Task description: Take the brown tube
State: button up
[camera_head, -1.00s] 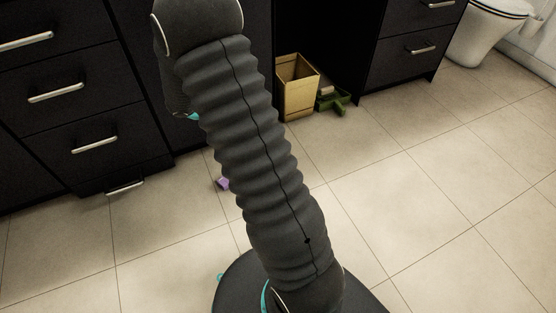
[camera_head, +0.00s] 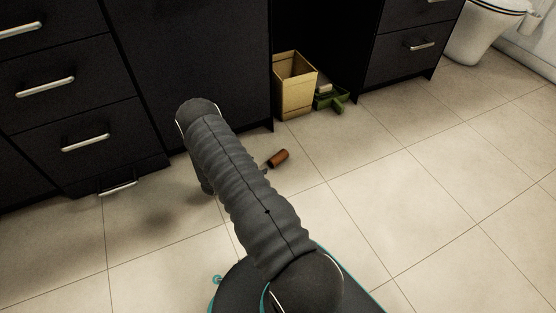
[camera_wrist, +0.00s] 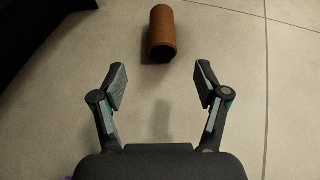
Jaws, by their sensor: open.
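The brown tube (camera_head: 278,158) lies on its side on the tiled floor, just right of my arm in the head view. In the wrist view the brown tube (camera_wrist: 162,33) lies ahead of my gripper (camera_wrist: 162,85), lengthwise along the view, slightly beyond the fingertips and roughly centred between them. My gripper is open and empty, with its fingers spread on either side of bare floor. In the head view my arm hides most of the gripper.
A tan bin (camera_head: 294,85) stands by the cabinet, with a green object (camera_head: 331,98) beside it. Dark drawers (camera_head: 75,100) line the left and back. A toilet (camera_head: 487,30) is at the upper right. The floor right of the tube is clear.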

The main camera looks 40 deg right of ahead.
aim_at(270, 161)
jog(key=b+x, duration=0.1)
jog(key=x, duration=0.7)
jog(key=shift+d, duration=0.1)
jog(key=shift+s+b+x, duration=0.15)
jog(key=shift+b+x, duration=0.05)
jog(key=shift+x, duration=1.1)
jog(key=shift+s+b+x, duration=0.15)
jog(key=shift+x, duration=1.2)
jog(key=shift+r, duration=0.15)
jog(key=c, duration=0.8)
